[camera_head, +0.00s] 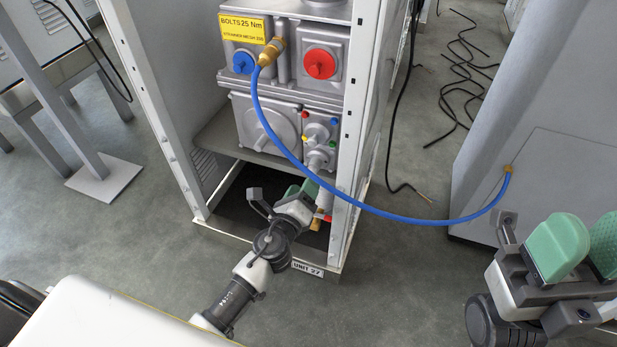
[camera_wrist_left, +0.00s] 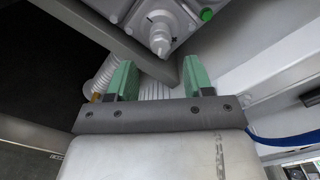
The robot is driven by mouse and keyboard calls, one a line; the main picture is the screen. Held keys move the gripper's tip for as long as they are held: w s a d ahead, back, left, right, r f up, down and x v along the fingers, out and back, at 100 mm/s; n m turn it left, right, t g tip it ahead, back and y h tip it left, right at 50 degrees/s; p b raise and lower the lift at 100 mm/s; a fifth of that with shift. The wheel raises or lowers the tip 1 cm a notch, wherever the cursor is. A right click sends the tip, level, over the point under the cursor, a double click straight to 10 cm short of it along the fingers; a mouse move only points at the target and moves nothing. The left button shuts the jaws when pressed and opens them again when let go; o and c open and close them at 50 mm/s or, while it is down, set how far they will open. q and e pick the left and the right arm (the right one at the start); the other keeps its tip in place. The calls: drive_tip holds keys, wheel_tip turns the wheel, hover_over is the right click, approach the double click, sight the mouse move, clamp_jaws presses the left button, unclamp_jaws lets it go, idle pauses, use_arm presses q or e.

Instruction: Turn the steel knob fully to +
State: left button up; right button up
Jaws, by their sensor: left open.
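The steel knob (camera_head: 318,160) is a small stepped silver piece low on the front of the grey machine, below a fitting ringed by coloured dots. It shows at the top of the left wrist view (camera_wrist_left: 160,40), with small dark marks beside it too small to read surely. My left gripper (camera_head: 299,189) is open just below the knob. In the left wrist view its two green fingers (camera_wrist_left: 160,78) stand apart with nothing between them, and the knob is beyond their tips. My right gripper (camera_head: 589,246) is at the far right, away from the machine, its fingers apart and empty.
A blue hose (camera_head: 385,216) crosses in front of the cabinet to a grey box at right. The cabinet post (camera_head: 350,150) stands close right of the knob. A ribbed pale hose (camera_wrist_left: 103,75) is beside the left fingers. A red knob (camera_head: 320,64) and a blue knob (camera_head: 242,63) sit higher.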

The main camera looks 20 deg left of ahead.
use_arm(q)
drive_tip(key=s, duration=0.6)
drive_tip(key=shift+s, duration=0.1)
idle(0.3)
